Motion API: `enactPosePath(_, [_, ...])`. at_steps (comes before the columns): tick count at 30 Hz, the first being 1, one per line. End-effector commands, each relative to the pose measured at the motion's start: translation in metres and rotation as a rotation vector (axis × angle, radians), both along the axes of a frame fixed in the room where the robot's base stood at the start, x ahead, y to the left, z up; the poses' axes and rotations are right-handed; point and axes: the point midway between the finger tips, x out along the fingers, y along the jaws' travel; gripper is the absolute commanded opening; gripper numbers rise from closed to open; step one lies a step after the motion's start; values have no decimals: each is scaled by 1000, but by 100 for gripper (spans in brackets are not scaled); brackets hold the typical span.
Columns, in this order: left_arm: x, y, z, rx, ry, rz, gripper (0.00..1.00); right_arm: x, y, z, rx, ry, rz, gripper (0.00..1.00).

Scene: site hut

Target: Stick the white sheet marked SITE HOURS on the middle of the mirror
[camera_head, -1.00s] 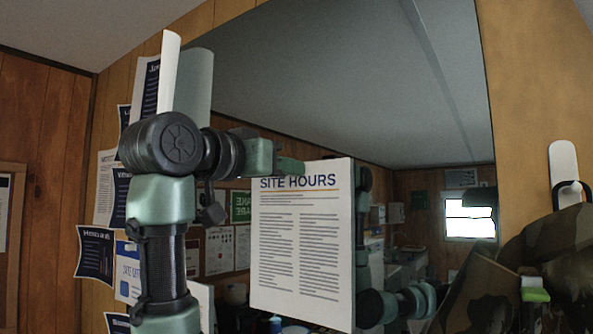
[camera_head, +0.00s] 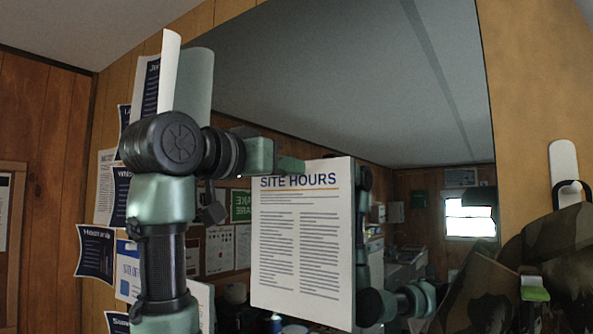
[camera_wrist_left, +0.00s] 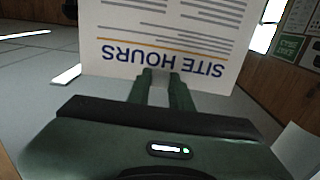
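The white SITE HOURS sheet (camera_head: 302,245) hangs upright in front of the mirror (camera_head: 340,90), left of the middle of what shows of the glass. My left gripper (camera_head: 289,165) is shut on the sheet's top edge, above the title. In the left wrist view the same sheet (camera_wrist_left: 165,30) appears upside down, with the fingers (camera_wrist_left: 162,85) close together at its title edge. I cannot tell whether the sheet's back touches the glass. My right gripper is not in view.
Several papers (camera_head: 97,250) are fixed to the wood wall on the left. A camouflage garment (camera_head: 565,245) hangs by a hook on the right, partly in front of the mirror. The mirror reflects the room, a window and part of my arm. The upper glass is clear.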

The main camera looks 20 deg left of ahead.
Motion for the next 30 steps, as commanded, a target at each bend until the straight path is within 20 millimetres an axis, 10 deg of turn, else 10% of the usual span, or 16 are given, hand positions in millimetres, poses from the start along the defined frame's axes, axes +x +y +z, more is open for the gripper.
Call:
enactPosePath(4, [1,0,-1,1,3,-1,46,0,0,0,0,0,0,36])
enactPosePath(15, [-4,2,-1,1,0,0,46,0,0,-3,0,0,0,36])
enactPosePath(30, [-69,25,-2,1,2,0,46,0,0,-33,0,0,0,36])
